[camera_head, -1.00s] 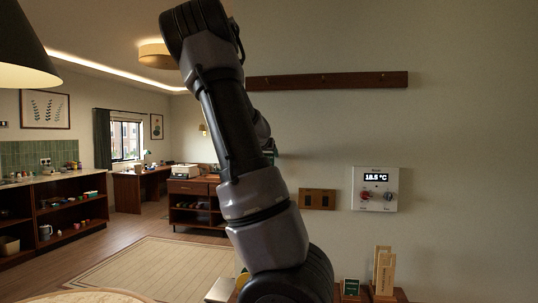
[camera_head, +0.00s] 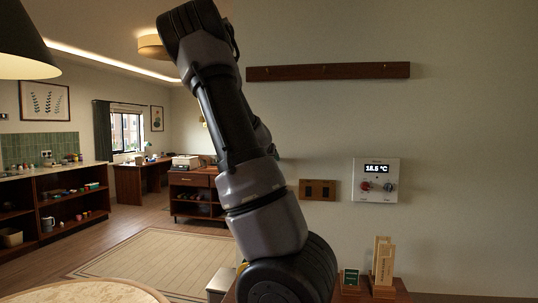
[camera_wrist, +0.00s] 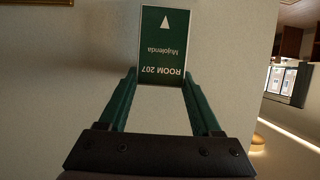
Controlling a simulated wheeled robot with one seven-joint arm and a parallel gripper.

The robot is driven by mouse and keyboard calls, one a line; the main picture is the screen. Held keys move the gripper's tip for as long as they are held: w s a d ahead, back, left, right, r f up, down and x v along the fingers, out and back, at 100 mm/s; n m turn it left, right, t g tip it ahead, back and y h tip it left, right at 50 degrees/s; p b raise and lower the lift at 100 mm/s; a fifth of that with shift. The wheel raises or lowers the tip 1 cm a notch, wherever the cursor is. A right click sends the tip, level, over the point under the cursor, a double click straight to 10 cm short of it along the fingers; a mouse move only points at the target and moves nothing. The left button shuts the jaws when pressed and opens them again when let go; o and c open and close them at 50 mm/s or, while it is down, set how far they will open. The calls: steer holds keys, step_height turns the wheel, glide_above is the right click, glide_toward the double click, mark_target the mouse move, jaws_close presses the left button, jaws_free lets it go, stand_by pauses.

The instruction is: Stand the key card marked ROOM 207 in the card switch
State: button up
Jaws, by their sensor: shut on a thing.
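The key card (camera_wrist: 161,45) is green with a white arrow and reads ROOM 207. In the wrist view it lies upside down, its lettered end toward me. My gripper (camera_wrist: 159,76) has green fingers and is shut on the card's lettered end. Most of the card sticks out beyond the fingertips, in front of a plain pale wall. In the head view the gripper and card are hidden behind my arm. A brown wall plate (camera_head: 318,190) with two dark inserts is right of my arm; I cannot tell whether it is the card switch.
A white thermostat panel (camera_head: 376,180) with knobs reads about 18.5 °C on the wall. A wooden peg rail (camera_head: 328,72) is above. A small green sign (camera_head: 350,281) and a tall wooden stand (camera_head: 382,262) are on a ledge at lower right. A round table edge (camera_head: 85,292) is lower left.

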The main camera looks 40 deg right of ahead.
steer(key=shift+f, duration=2.55)
steer(key=o, duration=1.4)
steer(key=shift+c, duration=0.2)
steer(key=shift+a, duration=0.1)
steer(key=v, duration=1)
steer(key=shift+s+a+r, duration=0.15)
steer(key=shift+s+r, duration=0.05)
steer(key=shift+s, duration=0.05)
